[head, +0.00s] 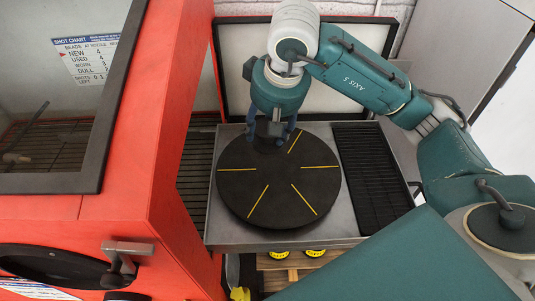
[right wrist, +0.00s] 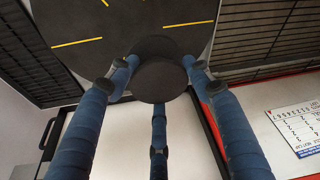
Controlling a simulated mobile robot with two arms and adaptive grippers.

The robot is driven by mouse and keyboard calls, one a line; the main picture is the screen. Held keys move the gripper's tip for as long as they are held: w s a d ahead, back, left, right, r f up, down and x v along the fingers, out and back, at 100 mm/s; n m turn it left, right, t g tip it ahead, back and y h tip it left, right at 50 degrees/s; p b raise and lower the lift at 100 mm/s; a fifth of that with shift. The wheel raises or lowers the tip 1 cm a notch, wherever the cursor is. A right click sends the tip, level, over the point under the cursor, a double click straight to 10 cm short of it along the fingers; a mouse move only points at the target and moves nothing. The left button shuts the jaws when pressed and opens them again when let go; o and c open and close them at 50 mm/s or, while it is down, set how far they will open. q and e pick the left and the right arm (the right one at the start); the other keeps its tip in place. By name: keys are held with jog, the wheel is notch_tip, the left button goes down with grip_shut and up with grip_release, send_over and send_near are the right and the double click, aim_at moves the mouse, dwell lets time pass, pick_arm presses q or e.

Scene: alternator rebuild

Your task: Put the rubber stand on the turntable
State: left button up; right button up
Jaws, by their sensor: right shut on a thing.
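The turntable (head: 285,213) is a black round disc with several yellow radial lines, set in a grey metal tray. My right gripper (head: 272,139) is over its far edge, fingers pointing down. The right wrist view shows its blue fingers (right wrist: 158,82) shut around the rubber stand (right wrist: 160,80), a black round piece with a wider, disc-like part on the turntable (right wrist: 115,22) side. In the head view the stand is mostly hidden by the fingers and blends into the black disc. I cannot tell whether it touches the turntable. My left gripper is not in view.
A red cabinet (head: 180,130) with a dark-framed window stands at the left. Black grating (head: 370,175) lies right of the turntable. A dark-framed white panel (head: 235,65) stands behind it. Two yellow round things (head: 315,253) sit below the tray's front. The rest of the disc is clear.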

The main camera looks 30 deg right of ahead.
notch_tip(320, 180, down, 10)
jog(key=shift+r+p, duration=0.1)
jog(key=shift+p, duration=0.9)
jog(key=shift+f+b, duration=0.3)
jog(key=o, duration=1.3)
jog(key=shift+r, duration=0.1)
jog(key=shift+r, duration=0.1)
